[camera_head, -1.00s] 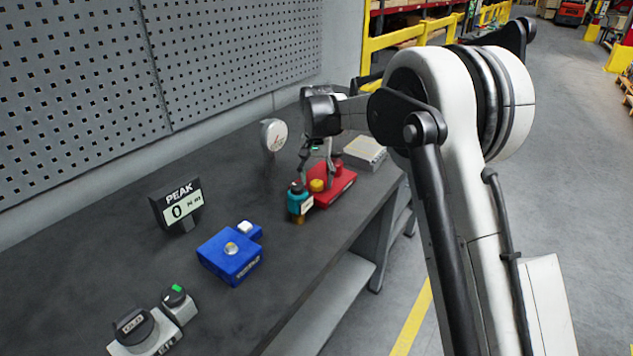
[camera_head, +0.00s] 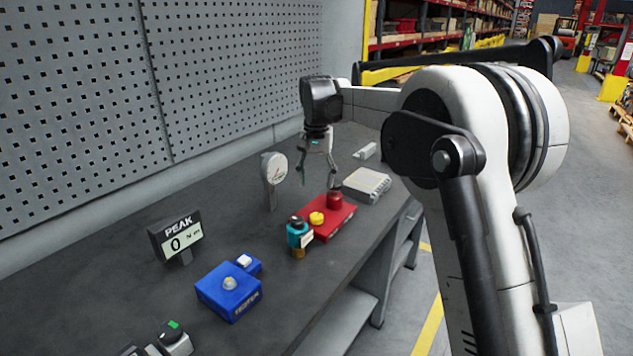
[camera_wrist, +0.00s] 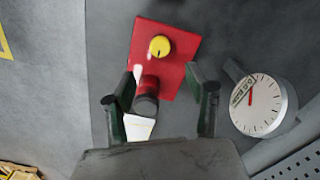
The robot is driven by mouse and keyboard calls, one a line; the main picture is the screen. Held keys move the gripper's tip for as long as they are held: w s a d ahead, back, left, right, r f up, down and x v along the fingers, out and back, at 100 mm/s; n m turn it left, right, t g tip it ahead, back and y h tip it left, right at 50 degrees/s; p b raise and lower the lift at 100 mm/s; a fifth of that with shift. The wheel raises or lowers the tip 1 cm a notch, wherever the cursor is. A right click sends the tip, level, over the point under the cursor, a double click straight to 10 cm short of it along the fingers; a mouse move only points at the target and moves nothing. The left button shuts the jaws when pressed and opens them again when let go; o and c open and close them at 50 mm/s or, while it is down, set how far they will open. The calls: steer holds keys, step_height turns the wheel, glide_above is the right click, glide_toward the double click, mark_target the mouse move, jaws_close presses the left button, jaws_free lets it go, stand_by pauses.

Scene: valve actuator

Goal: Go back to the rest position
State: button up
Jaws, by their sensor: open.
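My gripper (camera_head: 318,184) hangs fingers down above the bench in the head view, open with nothing between its fingers. Below it lies a flat red box (camera_head: 322,226) with a yellow knob (camera_head: 317,218) and a dark red cylinder (camera_head: 334,199) on top. In the wrist view my open fingers (camera_wrist: 160,95) flank the view of the red box (camera_wrist: 182,66), with the yellow knob (camera_wrist: 160,47) ahead and the dark-topped cylinder (camera_wrist: 147,92) between them. A teal part (camera_head: 296,237) with a pale label and brass-coloured lower end stands beside the red box's near end.
A round dial gauge (camera_head: 274,170) stands left of my gripper, near the wall; it also shows in the wrist view (camera_wrist: 257,105). A pale box (camera_head: 367,185) lies behind the red box. The peak display (camera_head: 176,238) and blue box (camera_head: 229,292) stand nearer. A perforated panel (camera_head: 75,90) borders the bench.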

steer(key=s+d+r+t, duration=0.2)
steer(key=s+d+r, duration=0.4)
steer(key=s, duration=0.4)
steer(key=s+d+r+t, duration=0.1)
steer(key=s+d+r, duration=0.3)
steer(key=s+d, duration=0.45)
steer(key=s+d+f+t, duration=0.2)
steer(key=s+d+f, duration=0.2)
steer(key=s, duration=0.7)
steer(key=s+d+f+n+t, duration=0.1)
steer(key=s+d+f, duration=0.3)
steer(key=s, duration=0.8)
step_height(320, 180, down, 2)
steer(key=shift+s+d+t, duration=0.2)
steer(key=shift+s+t, duration=0.1)
steer(key=shift+t, duration=0.3)
